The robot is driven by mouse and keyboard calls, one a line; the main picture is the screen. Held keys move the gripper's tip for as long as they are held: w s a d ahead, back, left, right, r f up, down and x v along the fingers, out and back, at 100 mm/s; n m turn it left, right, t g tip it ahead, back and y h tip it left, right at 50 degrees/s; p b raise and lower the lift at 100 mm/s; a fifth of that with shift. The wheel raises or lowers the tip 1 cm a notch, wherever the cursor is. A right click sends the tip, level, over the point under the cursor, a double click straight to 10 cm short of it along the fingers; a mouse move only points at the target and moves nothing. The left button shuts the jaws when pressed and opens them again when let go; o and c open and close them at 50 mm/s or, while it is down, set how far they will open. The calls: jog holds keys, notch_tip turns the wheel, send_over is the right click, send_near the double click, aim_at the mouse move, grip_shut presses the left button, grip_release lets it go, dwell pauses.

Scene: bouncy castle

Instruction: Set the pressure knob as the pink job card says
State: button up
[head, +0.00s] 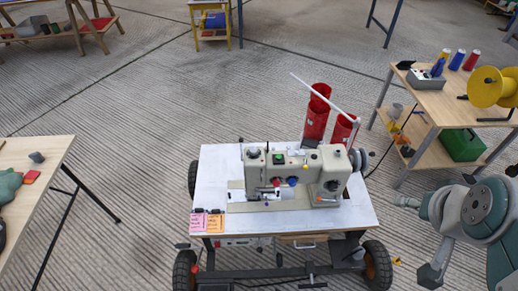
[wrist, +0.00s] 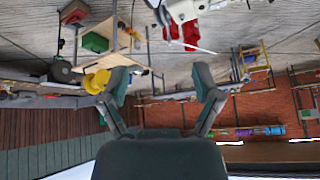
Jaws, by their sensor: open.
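A cream sewing machine (head: 300,175) stands on a white-topped wheeled cart (head: 350,212). Its top and front carry several small knobs and buttons, among them a dark one at the upper left, a green one, and red and blue ones lower down. I cannot tell which is the pressure knob or read its setting. My gripper (wrist: 161,84) is open and empty in the wrist view, away from the machine, which shows partly at that view's top.
A wooden table (head: 440,100) with a yellow spool (head: 487,88) is at the right. Another table (head: 40,160) is at the left. The floor between is open.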

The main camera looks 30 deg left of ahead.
jog(key=w+a+n+t+y, duration=0.1)
jog(key=w+a+t+y, duration=0.15)
jog(key=w+a, duration=1.15)
jog(key=w+a+f+t+y, duration=0.1)
jog(key=w+a+f, duration=0.35)
jog(key=a, duration=0.25)
jog(key=w+a+f+y, duration=0.1)
jog(key=w+a+f, duration=0.2)
jog(key=w+a, duration=0.35)
jog(key=a+f+t+h, duration=0.1)
jog(key=a+f, duration=0.6)
jog(key=a, duration=0.2)
jog(key=t+h, duration=0.3)
send_near(253, 151)
jog(key=shift+g, duration=0.25)
jog(key=x, duration=1.1)
jog(key=shift+a+r, duration=0.1)
grip_shut()
